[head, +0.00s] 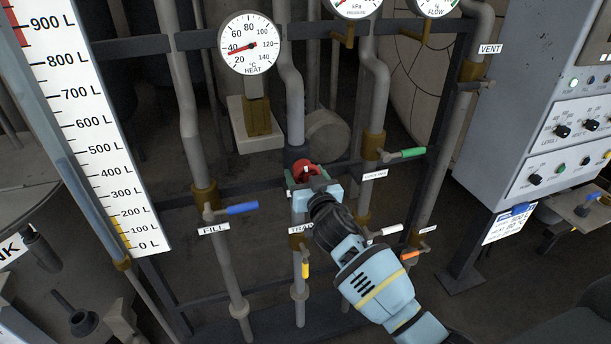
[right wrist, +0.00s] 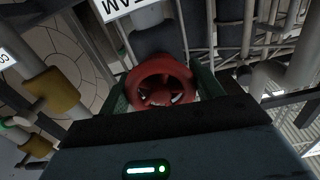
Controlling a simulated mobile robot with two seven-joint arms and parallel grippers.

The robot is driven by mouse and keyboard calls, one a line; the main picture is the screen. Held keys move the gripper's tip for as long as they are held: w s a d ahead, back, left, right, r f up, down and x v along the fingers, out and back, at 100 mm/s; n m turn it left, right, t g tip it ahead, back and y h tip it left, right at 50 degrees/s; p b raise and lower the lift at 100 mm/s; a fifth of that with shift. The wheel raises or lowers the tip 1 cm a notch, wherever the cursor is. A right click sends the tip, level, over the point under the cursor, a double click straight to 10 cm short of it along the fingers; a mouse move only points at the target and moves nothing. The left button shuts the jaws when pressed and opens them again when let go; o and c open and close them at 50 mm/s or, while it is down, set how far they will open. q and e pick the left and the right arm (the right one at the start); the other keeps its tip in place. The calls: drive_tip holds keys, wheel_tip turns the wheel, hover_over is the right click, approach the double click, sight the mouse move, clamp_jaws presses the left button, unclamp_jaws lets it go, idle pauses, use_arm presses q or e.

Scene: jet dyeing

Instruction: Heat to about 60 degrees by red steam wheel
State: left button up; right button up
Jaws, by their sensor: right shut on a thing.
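The red steam wheel (head: 303,168) sits on a vertical grey pipe in the middle of the head view. My right gripper (head: 309,184) is shut on it and hides part of it. In the right wrist view the red wheel (right wrist: 162,84) lies between the two green fingers, its spokes showing. The round HEAT gauge (head: 249,42) stands above and left of the wheel. Its red needle points left and slightly down, at about 40 degrees or a little below. My left gripper is not in view.
Around the wheel are a blue FILL handle (head: 242,208), a green handle (head: 413,153), a white handle (head: 384,232), an orange handle (head: 411,254) and a yellow handle (head: 305,270). A litre scale (head: 90,120) stands left, a control cabinet (head: 530,100) right.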

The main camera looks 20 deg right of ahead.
drive_tip(key=n, duration=0.5)
drive_tip(key=shift+d, duration=0.1)
drive_tip(key=n, duration=1)
drive_tip(key=shift+d+r, duration=0.1)
drive_tip(key=shift+r, duration=0.05)
drive_tip(key=shift+n, duration=2)
drive_tip(key=o, duration=1)
drive_tip(key=shift+s, duration=0.1)
drive_tip(key=shift+s+d, duration=0.1)
drive_tip(key=shift+s, duration=3.75)
